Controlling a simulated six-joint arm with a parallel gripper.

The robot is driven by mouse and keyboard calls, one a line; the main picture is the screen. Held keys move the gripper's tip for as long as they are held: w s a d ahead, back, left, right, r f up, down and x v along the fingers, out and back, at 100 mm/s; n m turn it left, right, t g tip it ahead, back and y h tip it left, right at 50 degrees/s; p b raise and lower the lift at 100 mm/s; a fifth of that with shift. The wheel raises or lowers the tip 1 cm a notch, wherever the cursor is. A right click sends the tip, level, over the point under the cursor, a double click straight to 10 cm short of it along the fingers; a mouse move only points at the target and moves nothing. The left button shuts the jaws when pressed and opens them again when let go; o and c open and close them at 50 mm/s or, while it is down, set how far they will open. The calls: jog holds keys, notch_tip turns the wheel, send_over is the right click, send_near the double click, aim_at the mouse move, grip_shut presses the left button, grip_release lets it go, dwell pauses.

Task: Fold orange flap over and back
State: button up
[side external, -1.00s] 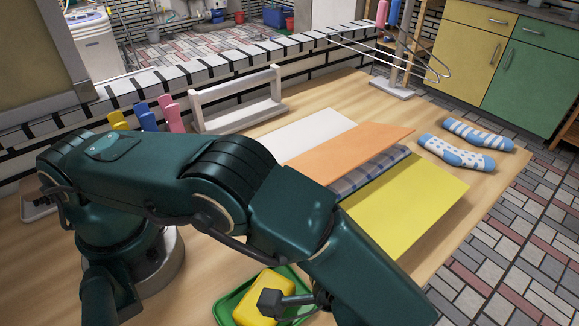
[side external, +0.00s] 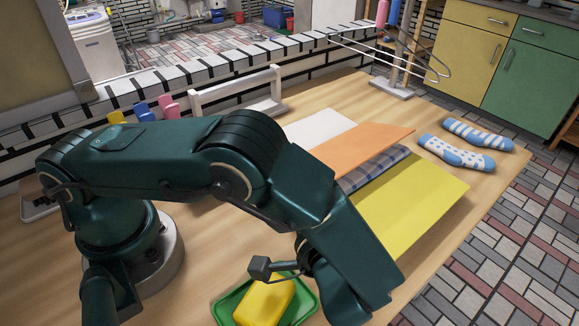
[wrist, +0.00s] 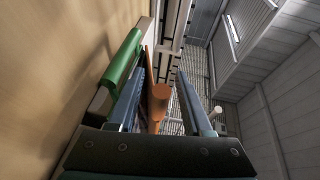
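In the side view the orange flap (side external: 360,148) stands tilted up beside the blue-and-white plaid cloth (side external: 365,172). It partly covers the cloth. The white panel (side external: 317,126) lies to its left and the yellow panel (side external: 420,205) to its right. My gripper is out of sight behind my arm in the side view. In the wrist view my gripper's (wrist: 160,80) two blue-grey fingers are apart. An orange piece (wrist: 158,98), seemingly part of the flap, shows between them, and I see no contact. A green bar (wrist: 122,58) lies left of the left finger.
A green tray (side external: 307,302) with a yellow block (side external: 264,300) sits at the front. Patterned socks (side external: 457,152) lie at the right. A white rack (side external: 240,95) and coloured pegs (side external: 155,108) stand at the back left. A hanger stand (side external: 393,88) stands at the back edge.

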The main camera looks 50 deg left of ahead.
grip_shut()
jog(key=shift+r, duration=0.15)
